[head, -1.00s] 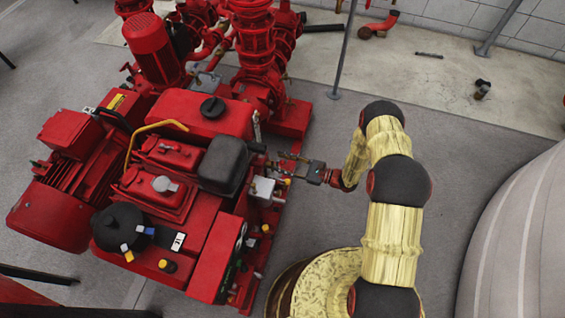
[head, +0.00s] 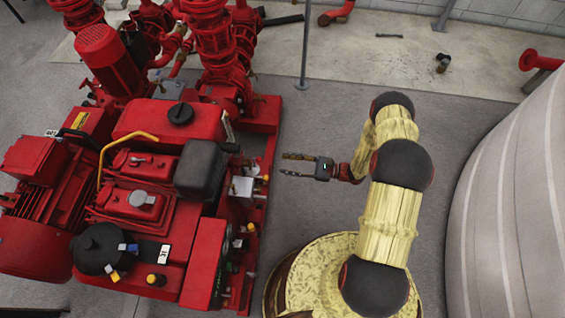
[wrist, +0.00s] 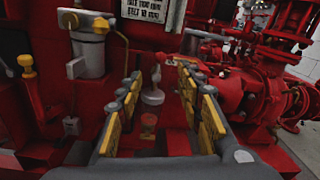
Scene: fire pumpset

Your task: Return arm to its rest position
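My gripper (head: 284,165) is in the middle of the head view, at the end of my bent arm, and points left toward the red pumpset. Its two fingers are apart and nothing is between them. A gap of grey floor lies between the fingertips and the pumpset (head: 205,262). In the wrist view my gripper (wrist: 158,75) also shows open, with yellow-padded fingers on both sides. Beyond the fingers are a grey filter canister (wrist: 88,52) and a small grey lever-like part (wrist: 153,88) on the red machine.
A large pale rounded tank (head: 515,210) stands close on the right of my arm. A thin grey post (head: 305,45) rises behind the gripper. Red pipework (head: 210,40) stands at the back left. The grey floor (head: 300,120) around the gripper is clear.

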